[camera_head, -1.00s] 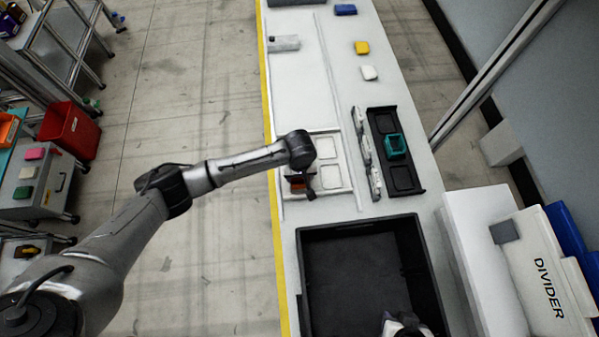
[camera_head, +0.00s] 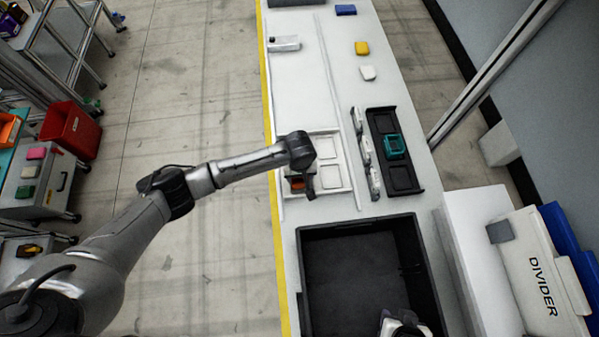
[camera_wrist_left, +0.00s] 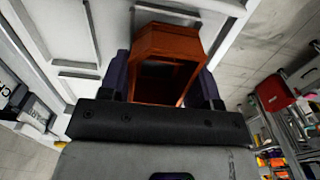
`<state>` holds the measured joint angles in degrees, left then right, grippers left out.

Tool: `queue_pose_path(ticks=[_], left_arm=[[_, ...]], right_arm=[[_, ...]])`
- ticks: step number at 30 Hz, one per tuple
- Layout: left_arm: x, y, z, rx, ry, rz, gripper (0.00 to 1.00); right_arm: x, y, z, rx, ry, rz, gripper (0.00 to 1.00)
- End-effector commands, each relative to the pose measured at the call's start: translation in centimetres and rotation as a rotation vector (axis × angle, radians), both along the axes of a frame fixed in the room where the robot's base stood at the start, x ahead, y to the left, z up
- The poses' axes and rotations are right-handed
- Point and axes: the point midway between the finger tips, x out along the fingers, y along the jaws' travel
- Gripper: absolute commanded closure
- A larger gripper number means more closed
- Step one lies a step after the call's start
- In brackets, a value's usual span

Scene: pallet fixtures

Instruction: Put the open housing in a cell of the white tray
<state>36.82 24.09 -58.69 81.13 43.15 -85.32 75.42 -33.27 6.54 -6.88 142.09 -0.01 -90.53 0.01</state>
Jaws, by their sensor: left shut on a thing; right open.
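The open housing is an orange-red, hollow, box-like part (camera_wrist_left: 172,42) in the left wrist view. My left gripper (camera_wrist_left: 163,84) is shut on it, with a dark finger on each side. In the head view a small part of the housing (camera_head: 297,184) shows below my left wrist, at the near left cell of the white tray (camera_head: 345,160). The right-hand cells of that tray look empty; my wrist hides much of the left side. I cannot tell whether the housing touches the tray floor. My right gripper (camera_head: 402,326) is open over the black bin, partly cut off.
A black tray (camera_head: 417,165) with a teal housing (camera_head: 394,145) lies to the right. Several small white parts (camera_head: 366,150) stand between the trays. A large black bin (camera_head: 430,262) is nearer. Yellow (camera_head: 362,48), blue (camera_head: 346,10) and white (camera_head: 368,73) pieces lie farther up the table.

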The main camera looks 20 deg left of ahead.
Motion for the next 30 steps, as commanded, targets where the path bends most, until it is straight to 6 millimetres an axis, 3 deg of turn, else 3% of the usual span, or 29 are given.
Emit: queue_pose_path(ticks=[30], left_arm=[[0.0,0.0,-1.2,-0.001,-0.001,0.001,0.68]], right_arm=[[0.0,-0.2,-0.1,-0.007,-0.001,0.004,0.57]])
